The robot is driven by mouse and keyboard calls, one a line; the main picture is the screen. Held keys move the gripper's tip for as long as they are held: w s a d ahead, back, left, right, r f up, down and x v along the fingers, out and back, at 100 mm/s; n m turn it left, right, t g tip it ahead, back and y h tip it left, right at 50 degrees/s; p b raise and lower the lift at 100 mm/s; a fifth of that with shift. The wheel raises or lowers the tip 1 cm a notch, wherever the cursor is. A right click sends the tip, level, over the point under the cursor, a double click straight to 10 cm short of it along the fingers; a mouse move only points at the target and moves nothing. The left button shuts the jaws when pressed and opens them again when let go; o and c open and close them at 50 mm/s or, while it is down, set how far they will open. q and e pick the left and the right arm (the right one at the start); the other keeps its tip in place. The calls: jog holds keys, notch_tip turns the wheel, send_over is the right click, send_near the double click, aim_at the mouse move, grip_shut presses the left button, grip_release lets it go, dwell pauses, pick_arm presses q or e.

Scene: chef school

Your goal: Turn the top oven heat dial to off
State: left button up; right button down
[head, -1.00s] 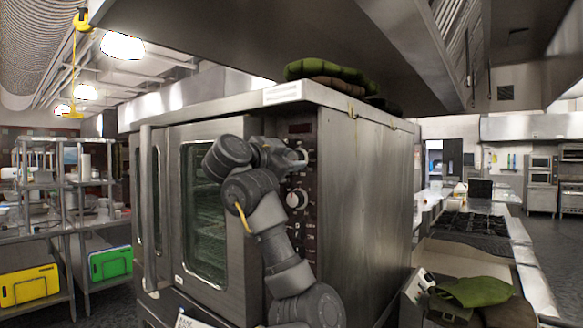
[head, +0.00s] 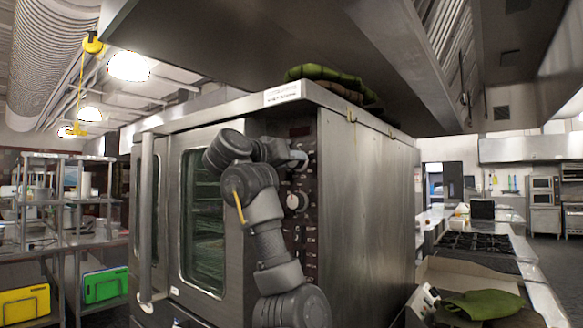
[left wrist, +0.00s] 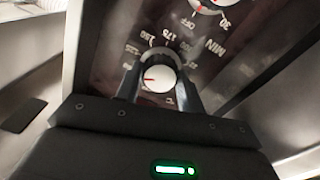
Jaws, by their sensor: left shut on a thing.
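The oven (head: 253,190) stands in front of me, with a dark control panel (head: 310,235) right of its glass doors. My left gripper (head: 296,158) is at the top heat dial, near the top of this panel. In the head view, the gripper largely hides that dial. In the left wrist view the dial (left wrist: 158,80) is a white knob with a red mark, between the two dark fingers of my left gripper (left wrist: 158,72), which is shut on it. Printed numbers ring the knob. My right gripper is not in view.
A second white dial (head: 296,202) sits lower on the panel; in the left wrist view another dial (left wrist: 208,4) shows at the top edge. A steel hood hangs above. Green cloth (head: 330,74) lies on the oven top. A stove (head: 475,242) stands right; shelves (head: 58,210) stand left.

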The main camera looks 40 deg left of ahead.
pick_arm(q)
jog(key=shift+f+n+b, duration=0.1)
jog(key=shift+n+b, duration=1.6)
jog(key=shift+n, duration=4.5)
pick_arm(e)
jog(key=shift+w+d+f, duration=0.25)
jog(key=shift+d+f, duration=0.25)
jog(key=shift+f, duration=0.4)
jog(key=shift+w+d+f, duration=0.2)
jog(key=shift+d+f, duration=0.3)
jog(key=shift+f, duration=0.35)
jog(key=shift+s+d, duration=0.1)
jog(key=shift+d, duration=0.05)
pick_arm(q)
jog(key=o, duration=1)
jog(key=shift+c, duration=0.2)
jog(key=s+b, duration=0.5)
jog(key=s, duration=0.5)
jog(key=shift+s+b, duration=0.35)
jog(key=shift+s, duration=0.05)
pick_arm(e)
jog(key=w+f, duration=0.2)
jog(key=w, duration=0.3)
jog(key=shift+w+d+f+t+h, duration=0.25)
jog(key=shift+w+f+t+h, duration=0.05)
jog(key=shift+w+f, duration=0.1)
